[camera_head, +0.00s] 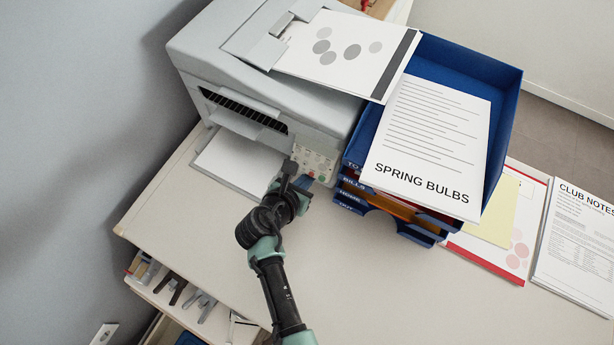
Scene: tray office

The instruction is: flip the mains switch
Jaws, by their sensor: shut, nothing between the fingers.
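The grey printer (268,90) stands at the back of the desk. Its small control panel (314,160) is at the front right corner, with rows of buttons and a small red spot (311,174) low on it. I cannot tell which of these parts, if any, is the mains switch. My gripper (289,169) is shut and empty, right at the left edge of the panel in this view. It hides part of the printer's front there, and I cannot tell whether it touches it.
A blue tray stack (508,100) stands close to the right of the panel, with a "SPRING BULBS" sheet (428,145) on top. Paper (238,160) lies in the printer's output. Papers (578,245) lie at the right. The desk front (390,290) is clear. A wall socket (104,334) is at lower left.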

